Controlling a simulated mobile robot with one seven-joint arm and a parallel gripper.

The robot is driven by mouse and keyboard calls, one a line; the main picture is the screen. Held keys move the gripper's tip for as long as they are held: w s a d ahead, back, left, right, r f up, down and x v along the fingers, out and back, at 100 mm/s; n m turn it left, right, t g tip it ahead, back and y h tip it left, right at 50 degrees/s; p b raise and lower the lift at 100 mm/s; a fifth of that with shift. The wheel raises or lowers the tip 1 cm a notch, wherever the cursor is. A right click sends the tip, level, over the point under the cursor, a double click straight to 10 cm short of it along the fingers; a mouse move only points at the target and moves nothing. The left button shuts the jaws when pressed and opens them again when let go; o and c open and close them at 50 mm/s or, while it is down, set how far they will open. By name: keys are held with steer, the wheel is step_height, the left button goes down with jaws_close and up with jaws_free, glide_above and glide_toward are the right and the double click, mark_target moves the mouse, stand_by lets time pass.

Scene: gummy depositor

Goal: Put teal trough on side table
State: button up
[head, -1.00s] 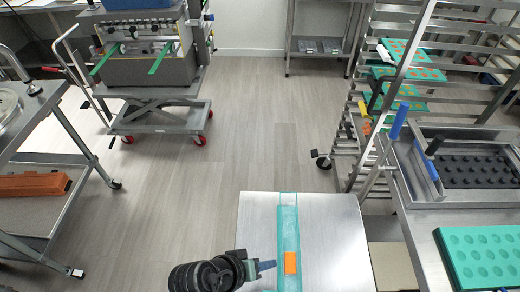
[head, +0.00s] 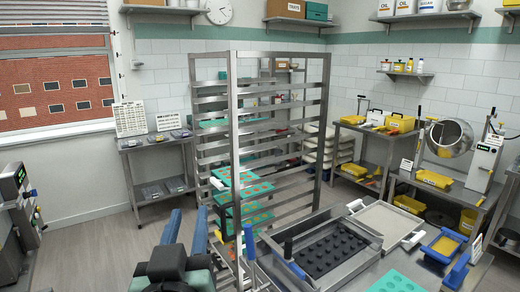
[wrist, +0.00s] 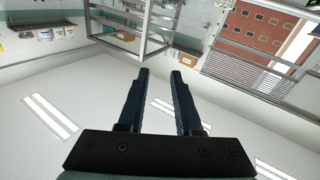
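The teal trough is not in either present view, and neither is the side table top on which it lay in the earlier head frame. My gripper (head: 188,218) is raised at the bottom left of the head view, its blue fingers pointing up. In the wrist view my gripper (wrist: 160,76) has its two dark fingers apart with nothing between them.
A tall steel rack (head: 236,120) with teal trays stands just beyond my gripper. To its right, a steel frame holds a dark studded plate (head: 327,252) on a bench beside a teal mould (head: 396,284). A wall table (head: 160,146) stands at the back left.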

steer(key=s+d+r+t, duration=0.3)
steer(key=s+r, duration=0.1)
steer(key=r, duration=0.4)
steer(key=s+d+r+m+t+h, duration=0.1)
steer(key=s+d+r+t, duration=0.2)
steer(key=r, duration=0.5)
steer(key=s+d+r+m+t+h, duration=0.1)
steer(key=s+d+r, duration=0.3)
steer(key=r, duration=0.4)
steer(key=shift+s+r+t, duration=0.2)
steer(key=shift+s+t, duration=0.2)
steer(key=shift+t, duration=0.5)
